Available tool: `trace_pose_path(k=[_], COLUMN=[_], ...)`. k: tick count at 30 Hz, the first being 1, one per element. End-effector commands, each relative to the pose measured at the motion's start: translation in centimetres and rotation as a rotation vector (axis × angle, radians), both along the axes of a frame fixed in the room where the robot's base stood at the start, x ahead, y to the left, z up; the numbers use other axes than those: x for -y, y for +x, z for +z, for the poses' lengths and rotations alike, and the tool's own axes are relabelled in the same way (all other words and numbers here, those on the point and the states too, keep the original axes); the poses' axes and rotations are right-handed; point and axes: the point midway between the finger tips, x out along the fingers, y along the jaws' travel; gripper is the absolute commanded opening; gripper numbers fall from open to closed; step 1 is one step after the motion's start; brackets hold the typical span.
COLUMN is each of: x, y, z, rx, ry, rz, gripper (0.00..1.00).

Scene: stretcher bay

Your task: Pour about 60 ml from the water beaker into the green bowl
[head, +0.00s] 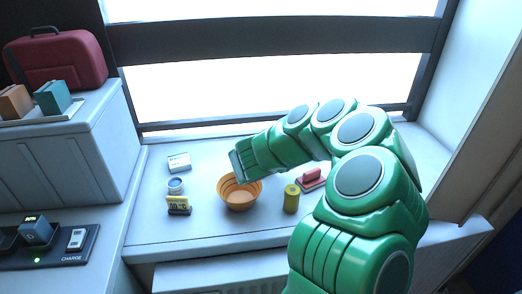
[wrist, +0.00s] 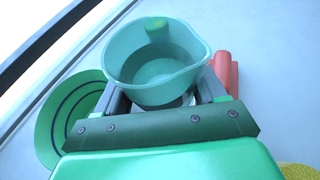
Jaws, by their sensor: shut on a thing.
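In the wrist view, my gripper (wrist: 165,110) is shut on a teal, spouted vessel, the water beaker (wrist: 120,75). Some liquid shows low inside it. In the head view, my gripper (head: 238,168) reaches in from the right, just above an orange ringed bowl (head: 241,203) on the sill; the beaker is hard to make out there. No green bowl shows in the head view. A green rounded thing with dark arcs (wrist: 55,125) lies left of the gripper in the wrist view; I cannot tell whether it is the same bowl. No falling stream is visible.
Left of the bowl stand a small white box (head: 179,162), a small cup (head: 175,186) and a yellow display (head: 178,205). To its right are a yellow-green cylinder (head: 291,199) and a red-handled block (head: 312,178). The sill front is clear.

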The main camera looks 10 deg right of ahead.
Motion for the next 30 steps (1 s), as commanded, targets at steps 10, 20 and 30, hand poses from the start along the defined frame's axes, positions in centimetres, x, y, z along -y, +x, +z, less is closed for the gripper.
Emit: trace_pose_path(k=[10,20,30], x=[0.60,0.39,-0.31], y=[0.01,0.20,0.96], z=[-0.25,-0.18,0.55], rx=[0.001,-0.032,-0.164], ry=[0.001,-0.031,-0.155], rz=[0.000,0.000,0.000], gripper=[0.35,0.35,0.35])
